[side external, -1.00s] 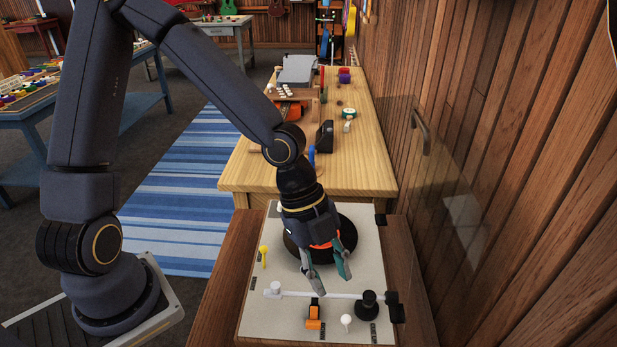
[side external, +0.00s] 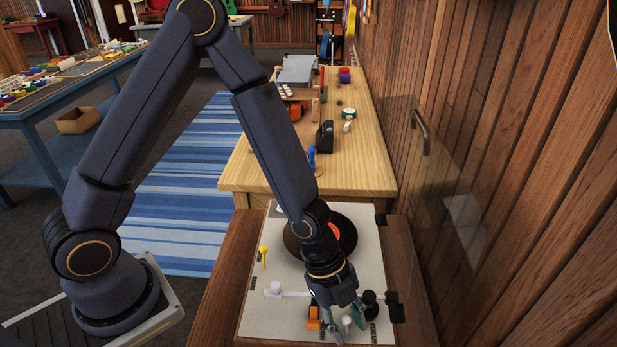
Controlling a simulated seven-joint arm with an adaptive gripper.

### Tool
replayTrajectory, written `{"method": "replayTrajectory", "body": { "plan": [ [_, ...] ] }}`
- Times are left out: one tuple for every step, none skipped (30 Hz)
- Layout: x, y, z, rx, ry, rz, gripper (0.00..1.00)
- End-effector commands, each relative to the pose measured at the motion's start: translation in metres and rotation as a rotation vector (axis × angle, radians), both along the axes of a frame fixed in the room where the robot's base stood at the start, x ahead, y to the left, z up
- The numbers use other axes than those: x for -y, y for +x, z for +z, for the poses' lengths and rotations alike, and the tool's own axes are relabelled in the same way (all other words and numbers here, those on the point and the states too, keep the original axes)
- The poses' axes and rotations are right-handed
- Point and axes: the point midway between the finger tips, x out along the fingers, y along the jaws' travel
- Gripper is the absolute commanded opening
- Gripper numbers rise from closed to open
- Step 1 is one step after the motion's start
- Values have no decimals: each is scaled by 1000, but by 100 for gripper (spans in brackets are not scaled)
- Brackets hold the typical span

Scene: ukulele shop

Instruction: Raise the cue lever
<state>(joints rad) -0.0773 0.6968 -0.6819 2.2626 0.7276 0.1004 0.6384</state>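The turntable (side external: 258,315) has a pale deck with a black record and orange label (side external: 334,232). A white tonearm (side external: 290,293) runs across it to a black pivot (side external: 371,303). Near the front edge are an orange piece (side external: 313,318) and a small white knob (side external: 346,321); I cannot tell for certain which is the cue lever. My gripper (side external: 347,325) points down over the front edge, its teal fingertips apart on either side of the white knob. I cannot tell whether they touch it. My gripper hides the middle of the tonearm.
A yellow-topped peg (side external: 263,254) stands at the deck's left. Behind is a wooden bench (side external: 355,170) with a black box (side external: 325,136) and small parts.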

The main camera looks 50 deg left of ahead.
Motion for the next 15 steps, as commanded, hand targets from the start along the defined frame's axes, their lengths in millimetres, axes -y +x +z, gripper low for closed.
{"method": "replayTrajectory", "body": {
  "plan": [
    [0,0,0,0,0,0,39],
    [0,0,0,0,0,0,39],
    [0,0,0,0,0,0,39],
    [0,0,0,0,0,0,39],
    [0,0,0,0,0,0,39],
    [0,0,0,0,0,0,36],
    [0,0,0,0,0,0,32],
    [0,0,0,0,0,0,29],
    [0,0,0,0,0,0,25],
    [0,0,0,0,0,0,22],
    [0,0,0,0,0,0,19],
    [0,0,0,0,0,0,15],
    [0,0,0,0,0,0,12],
    [0,0,0,0,0,0,9],
    [0,0,0,0,0,0,4]
  ]
}}
